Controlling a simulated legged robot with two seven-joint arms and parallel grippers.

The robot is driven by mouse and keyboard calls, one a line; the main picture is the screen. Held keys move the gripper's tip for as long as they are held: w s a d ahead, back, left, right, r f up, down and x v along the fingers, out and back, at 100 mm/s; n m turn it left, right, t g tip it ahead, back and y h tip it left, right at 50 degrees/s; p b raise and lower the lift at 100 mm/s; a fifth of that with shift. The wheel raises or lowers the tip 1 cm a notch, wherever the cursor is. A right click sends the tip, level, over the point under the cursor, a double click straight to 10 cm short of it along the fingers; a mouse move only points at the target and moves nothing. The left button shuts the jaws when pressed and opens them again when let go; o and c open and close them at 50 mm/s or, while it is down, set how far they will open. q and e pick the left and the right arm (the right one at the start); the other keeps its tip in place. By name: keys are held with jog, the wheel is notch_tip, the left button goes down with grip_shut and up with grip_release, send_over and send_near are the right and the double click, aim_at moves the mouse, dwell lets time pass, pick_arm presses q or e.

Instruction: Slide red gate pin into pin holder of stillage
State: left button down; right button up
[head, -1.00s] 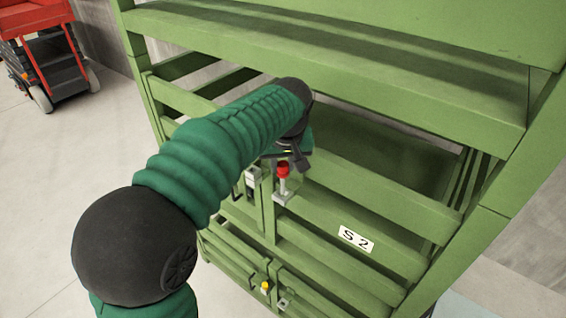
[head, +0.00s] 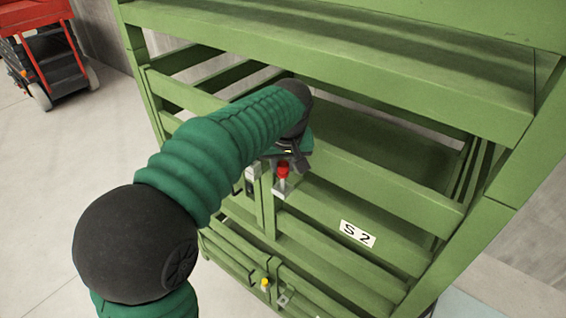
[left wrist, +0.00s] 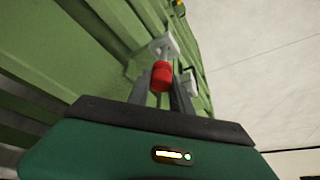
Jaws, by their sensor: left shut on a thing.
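The red gate pin (head: 283,169) has a red head and stands upright at a grey metal pin holder (head: 281,192) on the green stillage (head: 350,190). My left gripper (head: 292,164) is shut on the pin's red head from above and behind. In the left wrist view the red head (left wrist: 161,76) sits between the two dark fingers, with the grey shank running to the pale holder plate (left wrist: 164,46). How deep the shank sits in the holder is hard to tell. My right gripper is not in view.
A yellow-topped pin (head: 265,284) stands at the lower gate. A white label reading S 2 (head: 357,233) is on a slat. The stillage's upper beam (head: 340,60) runs above my arm. A red machine (head: 38,45) stands far left, with clear floor between.

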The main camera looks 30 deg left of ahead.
aim_at(283, 175)
pick_arm(q)
jog(key=shift+f+b, duration=1.65)
jog(key=shift+f, duration=0.55)
jog(key=c, duration=1.1)
grip_release()
jog(key=shift+r, duration=0.1)
jog(key=shift+s+d+r, duration=0.1)
jog(key=shift+r, duration=0.25)
jog(key=b+v, duration=0.1)
jog(key=v, duration=1.4)
jog(key=shift+d+r+b, duration=0.1)
jog(key=shift+r+b, duration=0.25)
jog(key=shift+r, duration=0.05)
